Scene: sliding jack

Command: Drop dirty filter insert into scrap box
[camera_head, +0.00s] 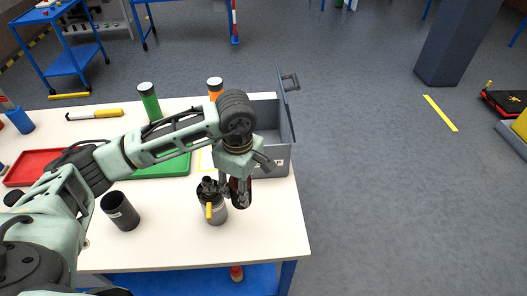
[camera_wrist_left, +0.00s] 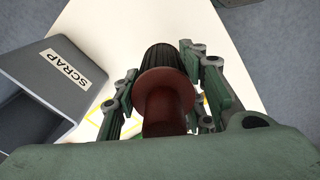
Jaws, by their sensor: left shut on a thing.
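My left gripper (camera_head: 229,188) is shut on the dirty filter insert (camera_wrist_left: 165,98), a dark red-brown piece with a black ribbed end. In the head view the insert (camera_head: 240,192) shows as a dark red shape, partly hidden by the fingers, over the table's right part. The grey scrap box (camera_head: 273,160) stands on the table's right edge just behind the gripper, its lid (camera_head: 287,105) swung up. In the left wrist view the scrap box (camera_wrist_left: 35,100) is to the left, apart from the insert, with its SCRAP label showing. My right gripper is not in view.
A green tray (camera_head: 165,165), green-bodied cylinder (camera_head: 150,105), orange cylinder (camera_head: 215,88) and red tray (camera_head: 32,167) lie behind or left. The front right table corner is clear.

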